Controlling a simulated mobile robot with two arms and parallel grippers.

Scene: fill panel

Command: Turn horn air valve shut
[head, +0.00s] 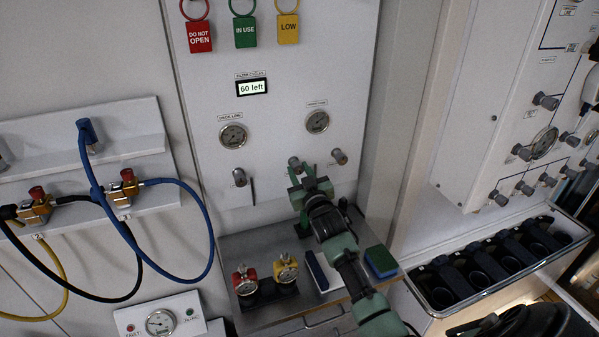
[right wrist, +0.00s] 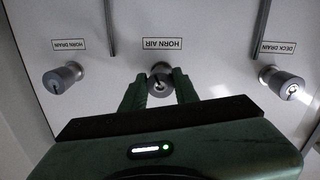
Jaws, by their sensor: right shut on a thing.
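The horn air valve is a small grey knob (right wrist: 160,82) under its HORN AIR label in the right wrist view. In the head view the knob (head: 294,162) sticks out from the white panel below the gauges. My right gripper (head: 307,182) reaches up to it from below. In the right wrist view its green fingers (right wrist: 160,90) stand on both sides of the knob, shut on it. The knob's front face shows between the fingers; its sides are partly hidden.
Two similar knobs flank the valve, labelled HORN DRAIN (right wrist: 62,77) and DECK DRAIN (right wrist: 284,81). Two gauges (head: 233,135) and a "60 left" display (head: 252,88) are above. A shelf (head: 222,250) below holds red and yellow fittings (head: 286,269) and a blue-green block (head: 381,262).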

